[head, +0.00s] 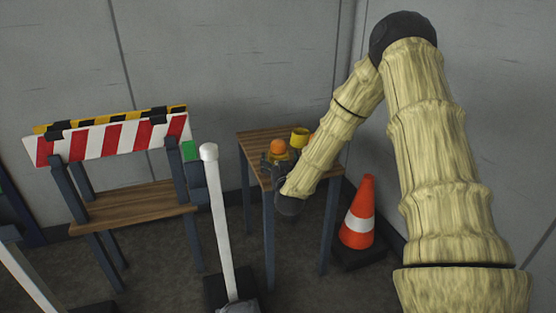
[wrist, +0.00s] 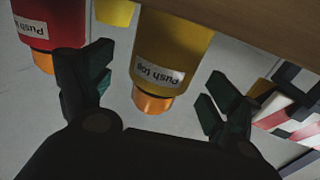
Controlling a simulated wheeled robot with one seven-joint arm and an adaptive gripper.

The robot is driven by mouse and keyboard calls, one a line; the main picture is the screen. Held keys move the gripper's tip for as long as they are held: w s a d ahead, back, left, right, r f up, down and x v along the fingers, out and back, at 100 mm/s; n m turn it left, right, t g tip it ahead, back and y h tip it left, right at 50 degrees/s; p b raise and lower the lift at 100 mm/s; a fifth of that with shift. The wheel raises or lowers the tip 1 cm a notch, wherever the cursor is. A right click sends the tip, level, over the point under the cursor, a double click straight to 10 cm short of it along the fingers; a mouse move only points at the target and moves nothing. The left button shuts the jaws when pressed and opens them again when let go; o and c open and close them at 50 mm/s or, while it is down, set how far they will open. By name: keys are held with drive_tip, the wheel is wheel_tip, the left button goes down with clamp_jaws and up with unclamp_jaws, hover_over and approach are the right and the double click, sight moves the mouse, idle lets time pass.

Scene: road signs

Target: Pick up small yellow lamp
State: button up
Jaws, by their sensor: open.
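A small yellow lamp (wrist: 170,48) with a white label and an orange cap fills the middle of the wrist view, which is tilted nearly upside down. My gripper (wrist: 158,78) is open, with one finger on each side of the lamp. I cannot tell whether either finger touches it. In the head view, an orange-topped lamp (head: 278,147) stands on the small wooden table, with my gripper (head: 273,163) close around its near side. My arm and gripper hide part of its lower body.
A red lamp-like body (wrist: 58,18) is left of the gripper in the wrist view, and another yellow object (wrist: 115,10) is behind. The wooden table (head: 262,137) also bears a yellow cylinder (head: 299,136). A traffic cone (head: 358,215), white post (head: 220,225) and striped barrier (head: 108,139) stand nearby.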

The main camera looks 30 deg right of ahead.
sight(278, 144)
drive_tip(key=shift+x, duration=1.75)
drive_tip(key=shift+c, duration=0.4)
drive_tip(key=c, duration=1.2)
drive_tip(key=shift+r, duration=0.15)
drive_tip(key=shift+r, duration=0.25)
wheel_tip(278, 144, up, 3)
drive_tip(key=shift+a+r+p, duration=0.1)
drive_tip(key=shift+r+p, duration=0.1)
drive_tip(key=shift+p, duration=0.25)
drive_tip(key=d+v, duration=0.1)
drive_tip(key=v, duration=0.4)
drive_tip(key=s+d+p+v, duration=0.1)
drive_tip(key=v, duration=0.4)
drive_tip(key=d+r+v, duration=0.1)
drive_tip(key=v, duration=0.4)
drive_tip(key=shift+s+p, duration=0.4)
drive_tip(key=shift+s, duration=0.15)
